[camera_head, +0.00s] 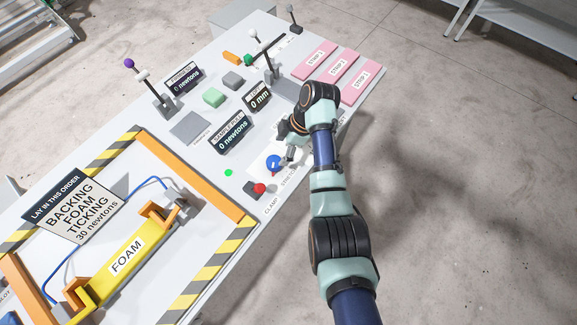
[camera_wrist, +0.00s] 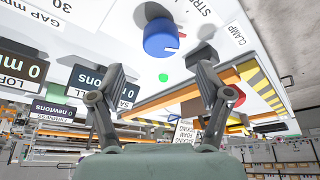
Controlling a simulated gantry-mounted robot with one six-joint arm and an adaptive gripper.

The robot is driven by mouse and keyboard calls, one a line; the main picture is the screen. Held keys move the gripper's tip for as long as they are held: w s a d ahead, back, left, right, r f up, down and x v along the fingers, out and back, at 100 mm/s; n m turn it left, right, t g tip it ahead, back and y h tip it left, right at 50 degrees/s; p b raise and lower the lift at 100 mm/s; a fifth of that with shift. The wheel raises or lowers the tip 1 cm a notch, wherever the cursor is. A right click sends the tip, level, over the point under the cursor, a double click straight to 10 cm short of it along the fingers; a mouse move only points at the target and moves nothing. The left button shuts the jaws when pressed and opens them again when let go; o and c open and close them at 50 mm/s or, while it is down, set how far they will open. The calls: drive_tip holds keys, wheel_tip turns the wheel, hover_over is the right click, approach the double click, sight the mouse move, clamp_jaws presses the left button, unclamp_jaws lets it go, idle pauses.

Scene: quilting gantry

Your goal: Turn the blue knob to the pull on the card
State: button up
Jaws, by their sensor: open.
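The blue knob (camera_head: 274,161) sits on a white panel at the near right edge of the table. In the wrist view the blue knob (camera_wrist: 160,40) has a red pointer mark at its right side. My gripper (camera_wrist: 160,73) is open and empty, its two fingers apart, with the knob beyond the fingertips and not visibly touched. In the head view my gripper (camera_head: 289,152) is beside the knob, partly hidden by my arm. The card (camera_head: 76,207) reads "LAY IN THIS ORDER, BACKING, FOAM, TICKING, 30 newtons". A display (camera_head: 231,132) near the knob reads "0 newtons".
A red button (camera_head: 260,188) and a green light (camera_head: 228,173) are close to the knob. More displays (camera_head: 257,96), levers (camera_head: 162,97) and pink strips (camera_head: 336,66) stand farther back. An orange frame with a yellow foam bar (camera_head: 126,257) lies left.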

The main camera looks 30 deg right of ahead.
sight(274, 161)
drive_tip(key=b+x, duration=0.1)
drive_tip(key=x, duration=0.7)
drive_tip(key=shift+a, duration=0.15)
drive_tip(key=c, duration=1.2)
drive_tip(key=shift+o, duration=0.2)
drive_tip(key=shift+s+r, duration=0.1)
